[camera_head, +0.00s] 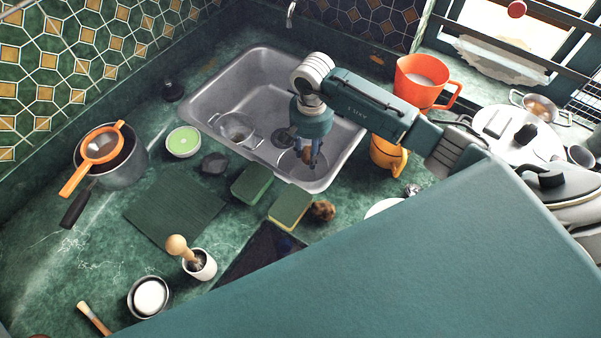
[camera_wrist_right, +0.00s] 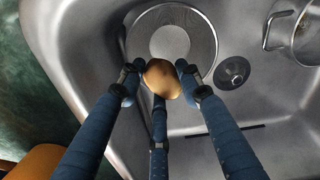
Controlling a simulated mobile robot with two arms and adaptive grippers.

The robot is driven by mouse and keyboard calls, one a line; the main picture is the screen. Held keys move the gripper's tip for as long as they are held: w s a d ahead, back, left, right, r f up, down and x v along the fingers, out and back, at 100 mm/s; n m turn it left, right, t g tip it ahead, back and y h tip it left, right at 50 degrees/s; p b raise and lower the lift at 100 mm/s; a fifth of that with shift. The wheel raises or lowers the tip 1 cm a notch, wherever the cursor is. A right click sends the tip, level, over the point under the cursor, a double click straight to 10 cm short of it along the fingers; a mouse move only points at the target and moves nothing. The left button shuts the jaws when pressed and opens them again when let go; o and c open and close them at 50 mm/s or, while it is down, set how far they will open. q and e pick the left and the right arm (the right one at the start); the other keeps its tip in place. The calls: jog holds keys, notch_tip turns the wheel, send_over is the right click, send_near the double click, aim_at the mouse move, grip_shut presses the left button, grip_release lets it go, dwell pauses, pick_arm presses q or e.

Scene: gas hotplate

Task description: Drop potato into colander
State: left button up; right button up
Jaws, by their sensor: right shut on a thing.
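The potato (camera_wrist_right: 162,79) is brown and rounded, and it sits between the fingers of my right gripper (camera_wrist_right: 160,80) in the right wrist view. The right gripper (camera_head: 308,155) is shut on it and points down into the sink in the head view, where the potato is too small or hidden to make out. The colander (camera_wrist_right: 203,40) is a round grey mesh bowl in the sink, with a pale disc at its centre. It lies below the potato, which overlaps its near edge in the wrist view. In the head view the colander (camera_head: 288,163) is partly covered by the gripper. My left gripper is out of view.
The steel sink (camera_head: 205,90) surrounds the colander.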

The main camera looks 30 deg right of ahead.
jog(key=shift+f, duration=0.25)
jog(key=o, duration=1.2)
notch_tip(320, 180, up, 12)
